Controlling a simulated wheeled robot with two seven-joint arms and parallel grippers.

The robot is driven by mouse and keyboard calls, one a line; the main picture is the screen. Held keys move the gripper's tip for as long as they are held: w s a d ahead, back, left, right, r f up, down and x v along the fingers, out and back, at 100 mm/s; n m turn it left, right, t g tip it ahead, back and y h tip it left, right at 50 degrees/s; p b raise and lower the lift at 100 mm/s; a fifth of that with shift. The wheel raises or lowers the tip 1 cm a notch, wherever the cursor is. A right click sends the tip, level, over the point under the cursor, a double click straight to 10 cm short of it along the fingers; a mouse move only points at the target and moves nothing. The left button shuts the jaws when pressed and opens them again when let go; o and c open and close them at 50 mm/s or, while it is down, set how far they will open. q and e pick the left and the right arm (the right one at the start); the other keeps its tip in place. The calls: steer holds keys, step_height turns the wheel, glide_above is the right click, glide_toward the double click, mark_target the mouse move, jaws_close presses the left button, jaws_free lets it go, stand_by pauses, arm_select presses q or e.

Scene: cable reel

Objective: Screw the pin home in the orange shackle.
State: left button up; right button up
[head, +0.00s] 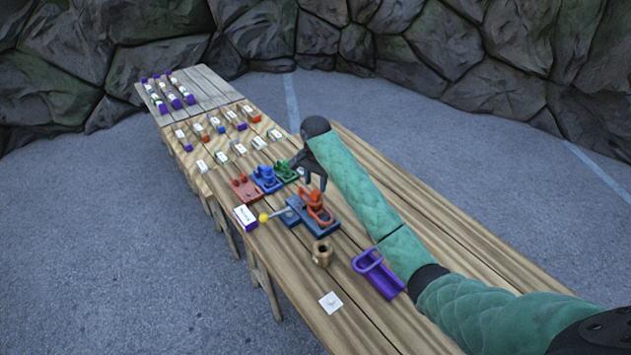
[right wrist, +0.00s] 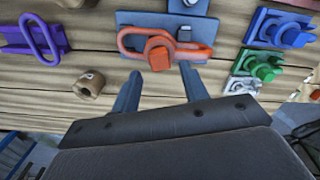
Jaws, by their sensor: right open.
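The orange shackle (head: 318,212) sits on a blue vise-like base (head: 322,229) on the wooden table. In the right wrist view the shackle (right wrist: 198,50) is an orange loop lying across the blue plate. A blocky orange end (right wrist: 159,55), which looks like the pin's head, faces the camera at the loop's near side. My right gripper (head: 312,183) is above and behind the shackle in the head view. In the right wrist view its fingers (right wrist: 158,82) are apart and empty, just short of the orange end. How deep the pin sits is hidden. My left gripper is out of view.
A purple shackle-like piece (head: 378,274) and a brown cup-like piece (head: 322,253) stand nearer on the table. Blue (head: 267,179), green (head: 286,173) and red (head: 245,188) pieces stand beyond. A yellow-knobbed lever (head: 264,217) sticks out left of the base. The table's right side is clear.

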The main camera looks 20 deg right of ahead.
mark_target(315, 193)
steer(key=shift+f, duration=0.1)
stand_by(0.3)
steer(key=shift+f, duration=2.15)
jaws_close()
steer(key=shift+m, duration=2.9)
jaws_free()
